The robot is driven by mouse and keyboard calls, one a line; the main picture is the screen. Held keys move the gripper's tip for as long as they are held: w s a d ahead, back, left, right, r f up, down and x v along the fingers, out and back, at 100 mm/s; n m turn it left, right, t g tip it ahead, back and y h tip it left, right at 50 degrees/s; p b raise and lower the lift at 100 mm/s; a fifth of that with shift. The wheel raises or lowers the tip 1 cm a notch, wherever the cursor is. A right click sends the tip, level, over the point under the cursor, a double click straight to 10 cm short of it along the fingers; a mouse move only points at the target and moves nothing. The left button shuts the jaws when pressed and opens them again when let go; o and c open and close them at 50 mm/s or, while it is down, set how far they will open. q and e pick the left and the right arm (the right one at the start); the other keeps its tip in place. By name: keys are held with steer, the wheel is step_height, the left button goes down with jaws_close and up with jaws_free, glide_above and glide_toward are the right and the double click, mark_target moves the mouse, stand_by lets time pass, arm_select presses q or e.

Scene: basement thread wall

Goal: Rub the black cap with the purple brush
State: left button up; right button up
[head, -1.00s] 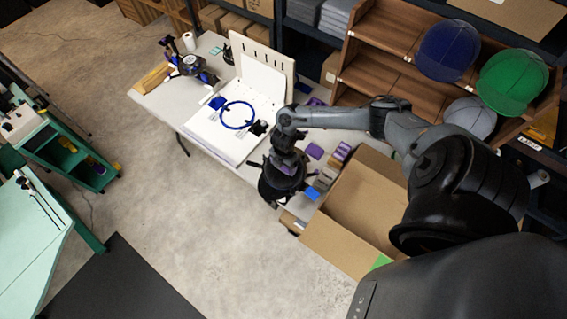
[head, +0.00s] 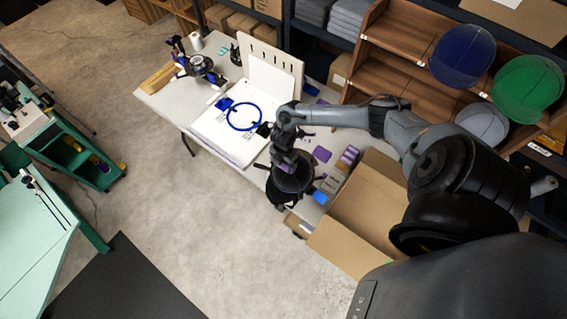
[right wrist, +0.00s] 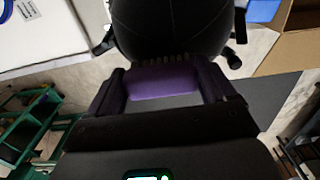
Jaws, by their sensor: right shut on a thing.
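The black cap (head: 297,174) sits on a dark stand at the table's front edge. It also fills the top middle of the right wrist view (right wrist: 170,25) as a dark dome with seams. My right gripper (head: 285,164) is over the cap's left part. In the right wrist view my right gripper (right wrist: 162,84) is shut on the purple brush (right wrist: 162,80), which lies across between the fingers. Its pale bristles point at the cap and appear to meet its surface; firm contact is hard to tell. My left gripper is not in view.
An open cardboard box (head: 365,215) stands right of the cap. A blue block (head: 320,197) and several purple items lie near it. A white board with a blue hoop (head: 243,116) lies left. Blue, green and grey caps sit on the wooden shelf (head: 398,62).

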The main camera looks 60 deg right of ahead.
steer(key=shift+w+d, duration=0.1)
steer(key=shift+w, duration=0.25)
steer(key=r+p, duration=0.2)
steer(key=r, duration=0.1)
steer(key=shift+w, duration=0.2)
steer(key=shift+r+p, duration=0.3)
steer(key=shift+p, duration=0.3)
step_height(320, 180, up, 4)
steer(key=p, duration=0.4)
steer(key=shift+r, duration=0.2)
